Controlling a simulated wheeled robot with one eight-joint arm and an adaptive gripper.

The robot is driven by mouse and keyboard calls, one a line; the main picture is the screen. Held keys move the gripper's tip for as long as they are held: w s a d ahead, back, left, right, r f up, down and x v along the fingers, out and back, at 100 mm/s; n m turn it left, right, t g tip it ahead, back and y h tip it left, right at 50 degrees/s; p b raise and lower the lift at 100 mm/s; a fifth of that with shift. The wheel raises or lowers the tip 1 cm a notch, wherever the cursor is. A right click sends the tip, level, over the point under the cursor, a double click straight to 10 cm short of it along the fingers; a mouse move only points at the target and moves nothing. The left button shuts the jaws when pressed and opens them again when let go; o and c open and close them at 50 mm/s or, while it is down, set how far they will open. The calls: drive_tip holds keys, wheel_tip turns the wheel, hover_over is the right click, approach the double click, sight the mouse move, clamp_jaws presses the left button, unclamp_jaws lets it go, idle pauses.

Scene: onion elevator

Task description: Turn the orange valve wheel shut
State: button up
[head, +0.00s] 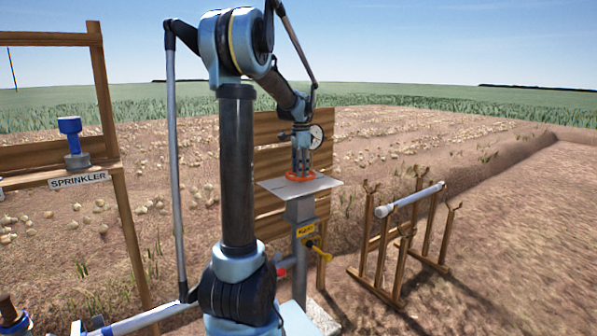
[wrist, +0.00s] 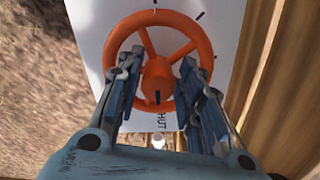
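The orange valve wheel (head: 300,178) lies flat on a white plate (head: 327,184) on top of a grey post. In the wrist view the wheel (wrist: 207,47) shows its rim, spokes and hub, with black tick marks on the plate (wrist: 225,25) around it. Letters reading "HUT" show below the rim, the rest of the word hidden. My gripper (head: 301,168) points down at the wheel from above. In the wrist view my gripper (wrist: 160,66) is open, its two blue fingers apart on either side of the hub. I cannot tell whether they touch the spokes.
A wooden board (head: 275,130) with a round gauge (head: 316,137) stands behind the wheel. A yellow handle (head: 318,248) sits lower on the post. A wooden rack (head: 385,250) holding a white pipe (head: 412,199) stands right. A frame with a SPRINKLER sign (head: 79,180) stands left.

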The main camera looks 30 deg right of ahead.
wheel_tip(320, 180, up, 12)
drive_tip(key=shift+f, duration=0.2)
drive_tip(key=shift+w, duration=0.1)
idle(0.6)
drive_tip(key=s+a+f+n, duration=0.2)
drive_tip(key=a+n, duration=0.1)
drive_tip(key=a, duration=0.5)
drive_tip(key=s+a+f+n+t, duration=0.1)
drive_tip(key=s+a+f+n, duration=0.2)
drive_tip(key=a, duration=0.6)
drive_tip(key=s+a+f+n, duration=0.2)
drive_tip(key=a+n, duration=0.1)
drive_tip(key=a, duration=0.5)
drive_tip(key=s+a+f+n, duration=0.5)
drive_tip(key=s+a+f, duration=0.3)
drive_tip(key=f, duration=0.2)
drive_tip(key=s+a+f+n+t, duration=0.1)
drive_tip(key=s+a+f+n, duration=0.5)
drive_tip(key=f, duration=0.4)
drive_tip(key=s+a, duration=0.1)
drive_tip(key=s, duration=0.1)
drive_tip(key=shift+s+a, duration=0.3)
drive_tip(key=shift+a, duration=0.05)
